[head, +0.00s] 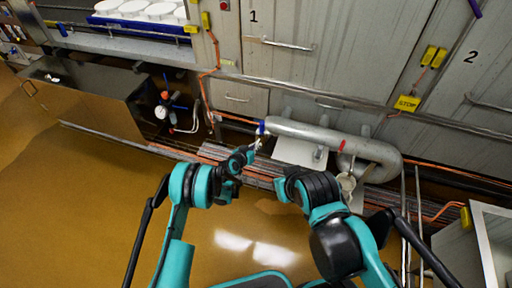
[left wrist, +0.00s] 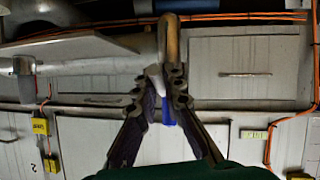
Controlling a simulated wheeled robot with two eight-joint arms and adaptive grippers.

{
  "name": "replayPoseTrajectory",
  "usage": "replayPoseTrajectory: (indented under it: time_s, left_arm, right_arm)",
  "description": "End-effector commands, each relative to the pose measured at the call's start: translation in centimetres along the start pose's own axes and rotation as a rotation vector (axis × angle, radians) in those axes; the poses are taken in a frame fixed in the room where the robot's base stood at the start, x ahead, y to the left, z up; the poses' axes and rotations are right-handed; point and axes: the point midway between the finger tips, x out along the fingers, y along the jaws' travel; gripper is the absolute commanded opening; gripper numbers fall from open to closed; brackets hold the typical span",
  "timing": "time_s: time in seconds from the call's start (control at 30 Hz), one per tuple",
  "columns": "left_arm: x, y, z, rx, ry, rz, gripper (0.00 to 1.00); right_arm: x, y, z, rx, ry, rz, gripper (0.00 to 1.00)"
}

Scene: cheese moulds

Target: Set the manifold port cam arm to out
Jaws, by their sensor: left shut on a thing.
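The manifold is a thick grey pipe (head: 305,132) in front of the cabinets, with a blue band (head: 261,128) at its left end and a red band (head: 342,146) near its right end. My left gripper (head: 254,147) is at the blue-banded end. In the left wrist view its two fingers (left wrist: 164,84) are closed around a small pale arm (left wrist: 153,73) just beside the pipe end (left wrist: 172,45); I take this for the port cam arm. A blue piece (left wrist: 168,110) shows between the fingers. The fingers hide much of the arm.
Cabinet doors marked 1 (head: 285,40) and 2 (head: 480,75) stand behind the manifold. A steel tank (head: 80,95) stands at left, with a gauge (head: 160,112) beside it. Orange cables (head: 207,85) run along the cabinets. The tan floor (head: 100,200) is clear at left.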

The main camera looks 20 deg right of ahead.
Motion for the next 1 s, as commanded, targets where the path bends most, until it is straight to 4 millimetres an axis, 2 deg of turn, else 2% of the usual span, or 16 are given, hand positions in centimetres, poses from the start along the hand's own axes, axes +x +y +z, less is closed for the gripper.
replayPoseTrajectory:
  time_s: [0.17,0.43,0.5,0.53,0.87,1.0]
  left_arm:
    - [-0.3,0.1,-0.5,-0.015,-0.100,-0.012,0.00]
    - [-0.3,0.1,-0.5,-0.018,-0.107,-0.014,0.00]
    - [-0.3,0.1,-0.5,-0.018,-0.107,-0.014,0.25]
    - [-0.3,0.1,-0.5,-0.018,-0.107,-0.014,0.31]
    - [-0.5,0.1,-0.5,-0.018,-0.106,-0.014,0.31]
    - [-2.0,0.1,-0.7,-0.018,-0.106,-0.014,0.31]
  right_arm:
    - [-0.4,0.0,-0.3,0.000,0.000,0.000,0.00]
    - [-0.3,0.0,-0.2,0.000,0.000,0.000,0.00]
    - [-0.3,0.0,-0.2,0.000,0.000,0.000,0.00]
    - [-0.3,0.0,-0.2,0.000,0.000,0.000,0.00]
    - [-0.3,0.0,-0.2,0.000,0.000,0.000,0.00]
    - [-0.3,0.0,-0.2,0.000,0.000,0.000,0.00]
